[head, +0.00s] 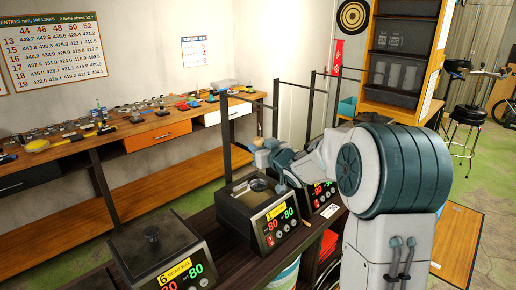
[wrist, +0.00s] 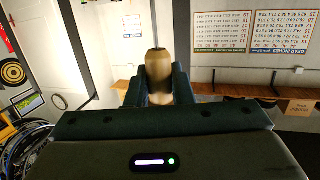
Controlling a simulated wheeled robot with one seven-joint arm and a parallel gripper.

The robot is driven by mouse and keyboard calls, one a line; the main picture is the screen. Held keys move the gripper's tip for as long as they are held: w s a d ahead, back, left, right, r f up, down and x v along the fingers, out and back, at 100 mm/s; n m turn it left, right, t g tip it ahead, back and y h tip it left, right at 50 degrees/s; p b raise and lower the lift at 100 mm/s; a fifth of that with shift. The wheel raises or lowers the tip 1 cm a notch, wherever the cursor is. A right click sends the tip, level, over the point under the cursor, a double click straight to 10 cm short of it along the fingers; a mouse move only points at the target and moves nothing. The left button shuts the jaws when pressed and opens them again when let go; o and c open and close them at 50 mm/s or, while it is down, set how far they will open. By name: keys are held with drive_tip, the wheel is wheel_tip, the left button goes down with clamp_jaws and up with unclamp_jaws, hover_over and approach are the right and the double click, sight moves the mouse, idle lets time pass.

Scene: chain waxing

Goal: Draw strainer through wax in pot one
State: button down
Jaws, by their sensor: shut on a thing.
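My gripper (wrist: 157,88) is shut on a tan, wooden-looking handle (wrist: 157,65), which stands upright between the fingers in the wrist view. I take it for the strainer's handle. In the head view my gripper (head: 268,153) is above and slightly behind an open wax pot (head: 240,207), with the tan handle end at its far side. The open pot is a dark box with a round opening and a red and green display reading 80. The strainer's bowl is not clearly visible, so I cannot tell whether it is in the wax.
A lidded heater (head: 155,250) stands at the front left of the dark bench. Another heater (head: 322,196) with a display stands right of the open pot, partly behind my arm. Dark upright posts (head: 275,108) rise behind. A wooden workbench (head: 130,132) with tools runs along the wall.

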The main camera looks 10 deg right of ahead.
sight(262, 183)
drive_tip(key=shift+f+b, duration=4.3)
drive_tip(key=shift+f, duration=0.9)
drive_tip(key=shift+d, duration=0.1)
drive_tip(key=shift+w+d+r+p, duration=0.1)
drive_tip(key=shift+w+d+p, duration=0.15)
drive_tip(key=shift+d+p, duration=0.2)
drive_tip(key=shift+w+d+p, duration=0.5)
drive_tip(key=shift+w+d, duration=0.05)
drive_tip(key=shift+d, duration=0.2)
